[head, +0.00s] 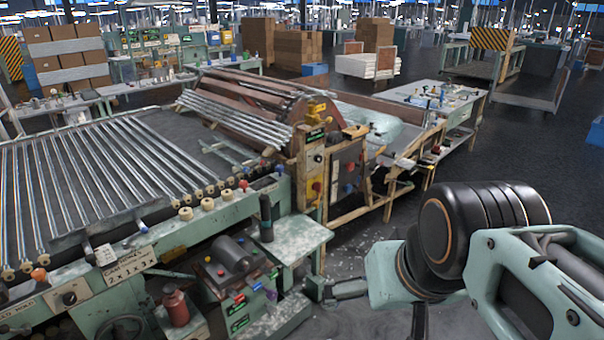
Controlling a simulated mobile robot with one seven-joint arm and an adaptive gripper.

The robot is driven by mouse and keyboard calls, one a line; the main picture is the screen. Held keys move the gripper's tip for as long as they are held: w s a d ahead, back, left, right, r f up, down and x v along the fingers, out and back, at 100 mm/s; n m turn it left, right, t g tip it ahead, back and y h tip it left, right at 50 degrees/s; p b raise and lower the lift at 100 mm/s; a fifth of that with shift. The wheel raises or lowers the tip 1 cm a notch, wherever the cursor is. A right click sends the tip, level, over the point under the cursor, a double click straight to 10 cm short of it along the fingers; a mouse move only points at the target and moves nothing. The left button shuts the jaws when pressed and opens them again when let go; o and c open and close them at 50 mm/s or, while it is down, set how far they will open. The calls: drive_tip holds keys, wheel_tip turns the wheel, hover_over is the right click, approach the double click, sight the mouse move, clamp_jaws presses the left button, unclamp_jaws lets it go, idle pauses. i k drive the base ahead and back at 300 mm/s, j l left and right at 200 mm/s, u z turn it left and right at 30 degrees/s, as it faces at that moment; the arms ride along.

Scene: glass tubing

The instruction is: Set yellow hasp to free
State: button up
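A yellow fitting (317,109) sits on top of the wooden-sided machine unit (312,160) in the middle of the head view. It may be the yellow hasp, but it is too small to tell its setting. A flatter yellow-orange piece (354,131) lies just right of it on the same unit. My gripper (330,289) is low in the middle, at the end of my green and black arm. It is below and apart from the yellow fitting, close to the green bench's right edge. Its fingers are small and dark, and I cannot tell whether they are open.
A rack of long glass tubes (75,185) fills the left. A green control bench (235,270) with buttons and a dark cylinder stands in front of the machine. A red bottle (176,307) is at lower left. Dark floor (480,150) is clear to the right.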

sight(315, 204)
drive_tip(key=i+z, duration=0.2)
drive_tip(key=i, duration=0.95)
